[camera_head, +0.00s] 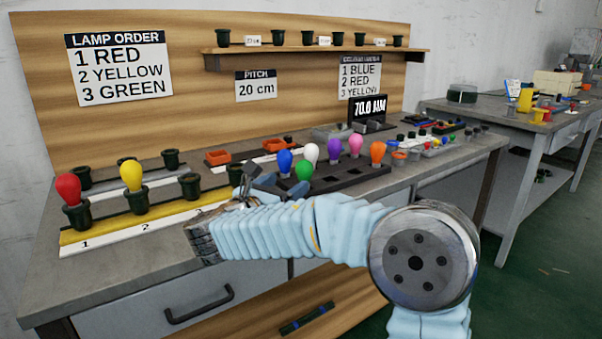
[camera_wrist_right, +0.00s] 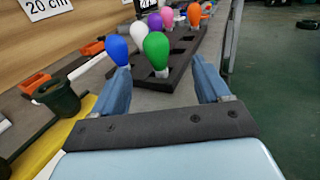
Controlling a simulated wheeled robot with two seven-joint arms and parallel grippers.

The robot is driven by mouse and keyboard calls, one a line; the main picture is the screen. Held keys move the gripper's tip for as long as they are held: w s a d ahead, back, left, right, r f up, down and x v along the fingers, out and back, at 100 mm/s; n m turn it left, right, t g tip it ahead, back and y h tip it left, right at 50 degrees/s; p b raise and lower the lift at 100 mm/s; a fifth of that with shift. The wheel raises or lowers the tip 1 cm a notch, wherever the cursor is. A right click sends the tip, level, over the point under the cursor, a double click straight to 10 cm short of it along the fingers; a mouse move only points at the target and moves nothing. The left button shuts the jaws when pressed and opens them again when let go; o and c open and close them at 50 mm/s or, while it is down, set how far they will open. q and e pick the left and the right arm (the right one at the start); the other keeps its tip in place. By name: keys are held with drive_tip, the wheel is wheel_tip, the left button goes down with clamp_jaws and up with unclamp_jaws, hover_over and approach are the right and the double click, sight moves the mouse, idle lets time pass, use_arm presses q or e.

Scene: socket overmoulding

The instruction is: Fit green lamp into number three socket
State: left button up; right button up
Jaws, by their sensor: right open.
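The green lamp (camera_head: 304,170) stands bulb up in a black holder tray (camera_head: 347,180). In the right wrist view the green lamp (camera_wrist_right: 156,48) stands ahead, between the fingers in the picture. My right gripper (camera_head: 262,183) is open and empty, beside the tray's left end; its fingers (camera_wrist_right: 161,66) are apart from the lamp. A red lamp (camera_head: 68,188) sits in the socket at 1 and a yellow lamp (camera_head: 131,176) at 2. My left gripper is not in view.
Blue (camera_head: 285,161), white (camera_head: 312,152), purple (camera_head: 334,150), pink (camera_head: 355,144) and orange (camera_head: 377,151) lamps stand close around the green one. Another dark socket (camera_head: 236,173) is right of the third. A lamp order sign (camera_head: 119,70) reads red, yellow, green.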

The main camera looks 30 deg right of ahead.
sight(300, 171)
drive_tip(key=x, duration=1)
drive_tip(key=shift+w+d+p, duration=0.1)
drive_tip(key=shift+w+p, duration=0.25)
drive_tip(key=shift+w, duration=0.15)
drive_tip(key=shift+c, duration=0.4)
drive_tip(key=c, duration=1)
